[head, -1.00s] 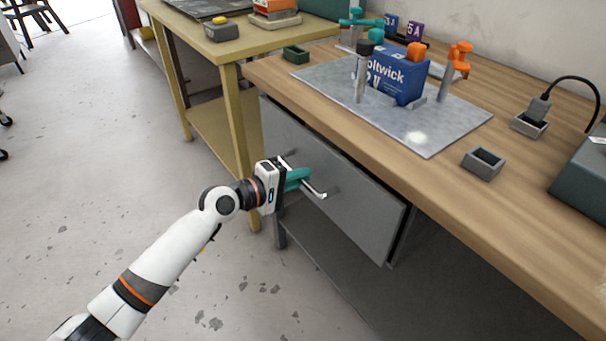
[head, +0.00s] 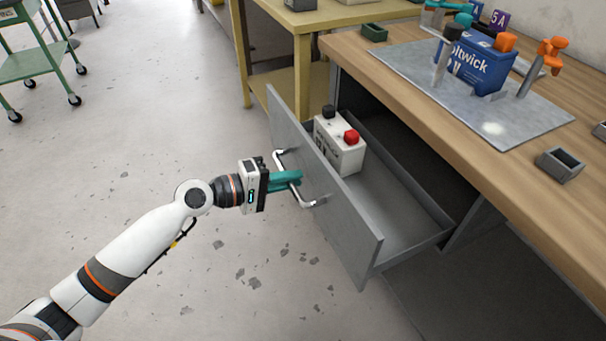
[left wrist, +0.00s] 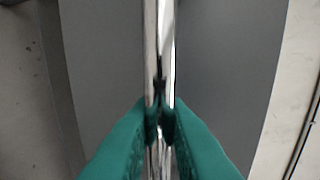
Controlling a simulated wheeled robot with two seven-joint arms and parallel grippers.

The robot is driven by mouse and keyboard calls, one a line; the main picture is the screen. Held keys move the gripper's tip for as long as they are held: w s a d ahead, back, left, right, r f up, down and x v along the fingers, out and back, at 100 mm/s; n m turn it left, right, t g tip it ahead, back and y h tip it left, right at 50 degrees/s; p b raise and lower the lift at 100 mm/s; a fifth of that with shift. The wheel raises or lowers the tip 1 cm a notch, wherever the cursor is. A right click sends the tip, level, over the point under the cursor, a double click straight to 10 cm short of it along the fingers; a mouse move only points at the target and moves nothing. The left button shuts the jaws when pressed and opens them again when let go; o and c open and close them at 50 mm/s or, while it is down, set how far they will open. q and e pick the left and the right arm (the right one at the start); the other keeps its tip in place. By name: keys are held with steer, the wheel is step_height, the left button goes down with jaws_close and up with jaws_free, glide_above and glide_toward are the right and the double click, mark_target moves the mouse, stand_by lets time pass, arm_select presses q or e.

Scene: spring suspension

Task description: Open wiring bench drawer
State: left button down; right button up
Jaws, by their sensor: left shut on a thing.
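The grey drawer (head: 345,232) of the wooden-topped bench (head: 450,125) stands well out from under the bench top. Its silver bar handle (head: 311,203) is on the front panel. My left gripper (head: 297,182) is shut on the handle, with its teal fingers around the bar. In the left wrist view the shiny handle (left wrist: 160,50) runs upright between the teal fingertips (left wrist: 160,125). A white battery (head: 340,145) with one black and one red cap stands inside the drawer at its left end. My right gripper is not in view.
On the bench top are a metal plate (head: 440,85), a blue battery (head: 482,66) between orange and teal clamps, and a small grey bin (head: 560,165). A yellow table (head: 305,20) stands behind. A green cart (head: 38,62) is far left. The floor beside the drawer is clear.

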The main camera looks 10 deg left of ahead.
arm_select(q)
steer(key=shift+s+a, duration=0.1)
steer(key=shift+a, duration=0.1)
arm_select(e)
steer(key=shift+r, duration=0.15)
arm_select(q)
steer(key=c, duration=1.5)
jaws_free()
